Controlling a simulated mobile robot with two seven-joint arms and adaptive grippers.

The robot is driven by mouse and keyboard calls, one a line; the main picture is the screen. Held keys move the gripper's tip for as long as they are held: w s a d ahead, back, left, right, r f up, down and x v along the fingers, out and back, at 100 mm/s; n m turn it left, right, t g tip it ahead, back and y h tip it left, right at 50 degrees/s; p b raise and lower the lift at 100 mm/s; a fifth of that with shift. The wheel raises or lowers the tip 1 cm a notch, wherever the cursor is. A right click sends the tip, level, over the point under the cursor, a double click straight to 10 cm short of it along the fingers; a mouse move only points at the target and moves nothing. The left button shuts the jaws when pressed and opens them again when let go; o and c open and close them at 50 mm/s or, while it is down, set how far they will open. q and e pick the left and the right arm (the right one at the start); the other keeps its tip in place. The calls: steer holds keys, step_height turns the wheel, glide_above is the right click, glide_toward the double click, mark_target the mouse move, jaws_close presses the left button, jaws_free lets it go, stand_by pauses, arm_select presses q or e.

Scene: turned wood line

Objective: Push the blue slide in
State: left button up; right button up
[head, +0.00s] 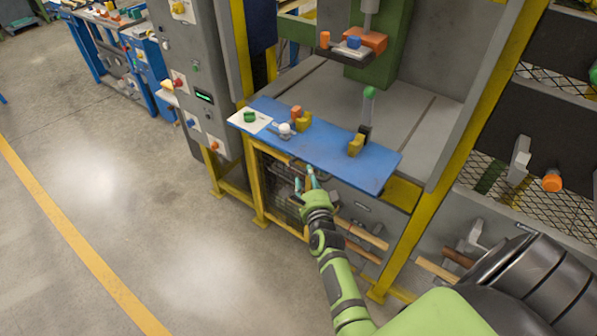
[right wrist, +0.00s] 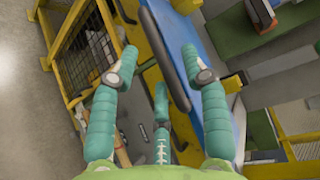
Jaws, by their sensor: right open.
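The blue slide (head: 325,153) is a long flat blue board that juts out of the front of the yellow-framed machine. In the right wrist view its blue face (right wrist: 181,38) runs upright past my fingers, with a dark bar along its edge. My right gripper (head: 309,178) is just in front of and below the slide's front edge. Whether a finger touches the slide I cannot tell. My left gripper is not in view.
On the slide are a white card (head: 240,122) with a green piece, a white knob (head: 284,129), orange and yellow blocks (head: 304,121), and another yellow block (head: 355,146). A green-tipped lever (head: 368,97) stands behind. Open floor lies left.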

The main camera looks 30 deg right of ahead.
mark_target(304, 172)
steer(key=x, duration=0.1)
steer(key=b+x, duration=0.1)
steer(key=x, duration=0.2)
steer(key=shift+w+a+f+b, duration=0.2)
steer(key=shift+w+a+b, duration=0.05)
steer(key=shift+b, duration=0.15)
steer(key=shift+r, duration=0.15)
jaws_close()
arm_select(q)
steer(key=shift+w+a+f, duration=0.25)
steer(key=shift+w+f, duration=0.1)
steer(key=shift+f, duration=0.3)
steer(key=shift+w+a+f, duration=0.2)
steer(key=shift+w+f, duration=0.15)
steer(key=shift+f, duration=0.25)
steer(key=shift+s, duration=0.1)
arm_select(e)
steer(key=shift+d, duration=0.1)
